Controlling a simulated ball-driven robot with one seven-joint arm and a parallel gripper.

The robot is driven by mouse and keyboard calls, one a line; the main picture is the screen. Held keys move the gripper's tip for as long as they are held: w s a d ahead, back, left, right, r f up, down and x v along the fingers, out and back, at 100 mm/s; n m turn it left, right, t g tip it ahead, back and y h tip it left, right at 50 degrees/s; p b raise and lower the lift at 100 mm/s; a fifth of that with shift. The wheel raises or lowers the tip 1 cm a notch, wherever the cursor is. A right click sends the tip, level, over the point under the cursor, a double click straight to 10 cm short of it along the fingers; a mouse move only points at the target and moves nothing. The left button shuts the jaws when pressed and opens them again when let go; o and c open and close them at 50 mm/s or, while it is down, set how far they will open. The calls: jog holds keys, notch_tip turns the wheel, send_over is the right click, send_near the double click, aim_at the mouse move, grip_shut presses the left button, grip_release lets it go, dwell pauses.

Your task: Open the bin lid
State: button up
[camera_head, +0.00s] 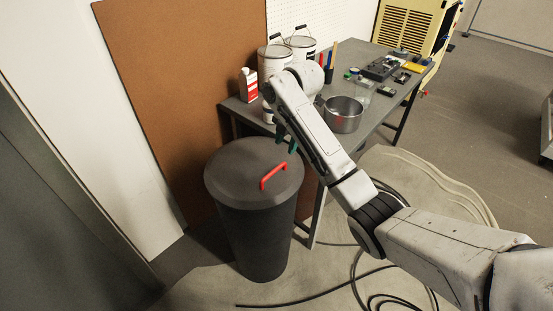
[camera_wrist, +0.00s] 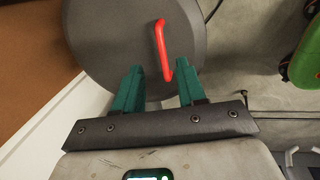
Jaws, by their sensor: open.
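A dark grey round bin (camera_head: 258,240) stands on the floor. Its lid (camera_head: 228,172) lies flat on top and is closed. A red handle (camera_head: 272,176) rises from the lid. My gripper (camera_head: 286,141) is above and beyond the lid's right side in the head view, with green fingertips pointing down. In the wrist view, the open gripper (camera_wrist: 158,80) has its two green fingers apart, with the lid (camera_wrist: 105,30) below. The red handle (camera_wrist: 162,50) shows between and beyond the fingertips. I see no contact with it.
A grey table (camera_head: 384,110) behind the bin bears paint cans (camera_head: 274,58), a metal pot (camera_head: 342,114), a red-and-white bottle (camera_head: 249,85) and small items. A brown board (camera_head: 180,80) leans behind the bin. Black cable (camera_head: 310,299) lies on the floor at the right.

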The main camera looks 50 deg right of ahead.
aim_at(280, 165)
jog(key=f, duration=0.3)
jog(key=w+f, duration=0.1)
jog(key=f, duration=0.5)
jog(key=shift+w+a+f+b, duration=0.1)
jog(key=shift+w+f+b, duration=0.05)
jog(key=shift+w+b, duration=0.2)
jog(key=shift+c, duration=0.5)
grip_shut()
